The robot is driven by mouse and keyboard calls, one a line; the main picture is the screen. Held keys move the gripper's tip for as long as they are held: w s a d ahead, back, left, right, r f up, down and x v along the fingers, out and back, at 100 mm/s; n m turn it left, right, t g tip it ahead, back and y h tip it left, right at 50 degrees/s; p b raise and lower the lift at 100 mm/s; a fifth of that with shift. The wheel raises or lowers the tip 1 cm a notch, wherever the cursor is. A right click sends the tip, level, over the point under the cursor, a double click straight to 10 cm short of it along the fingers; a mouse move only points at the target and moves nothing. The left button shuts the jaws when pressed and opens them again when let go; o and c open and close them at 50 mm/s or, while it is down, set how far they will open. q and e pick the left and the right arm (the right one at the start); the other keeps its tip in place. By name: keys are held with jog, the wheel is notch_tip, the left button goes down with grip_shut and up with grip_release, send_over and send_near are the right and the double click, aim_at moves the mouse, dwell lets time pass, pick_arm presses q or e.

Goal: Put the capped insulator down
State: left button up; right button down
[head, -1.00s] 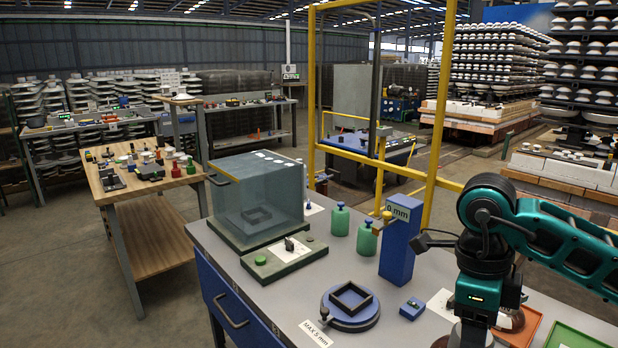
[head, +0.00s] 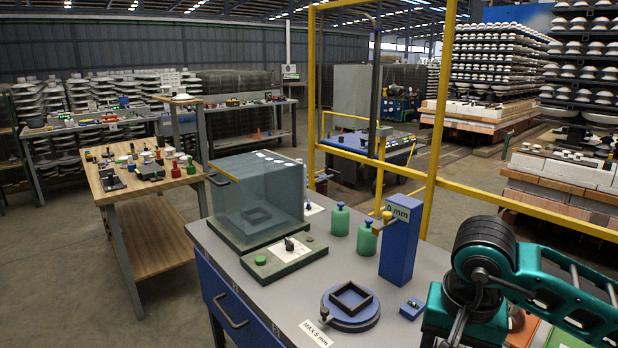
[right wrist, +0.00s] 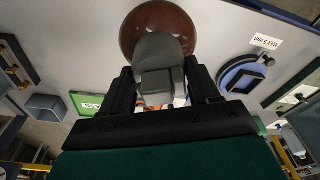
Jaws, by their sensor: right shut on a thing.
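In the right wrist view my right gripper (right wrist: 160,88) is shut on the capped insulator, with a finger on each side of its grey cap (right wrist: 158,75). The brown disc (right wrist: 158,27) of the insulator lies beyond the cap, over the grey table top. I cannot tell whether the disc touches the table. In the head view my right arm comes in at the lower right, and its gripper and the held insulator are below the picture edge. My left gripper is in neither view.
On the grey bench (head: 300,290) stand a blue turntable (head: 352,322) with a black square frame, a small blue block (head: 412,308), a tall blue post (head: 400,245), green bottles (head: 339,220) and a clear box (head: 258,190). A green-edged tray (head: 560,340) lies partly behind my arm.

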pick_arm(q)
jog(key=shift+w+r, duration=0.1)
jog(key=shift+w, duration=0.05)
pick_arm(e)
jog(key=n, duration=0.3)
jog(key=a+n, duration=0.1)
jog(key=n, duration=0.1)
jog(key=shift+f+y, duration=0.3)
jog(key=shift+y, duration=0.1)
jog(key=shift+s, duration=0.1)
jog(key=shift+d, duration=0.1)
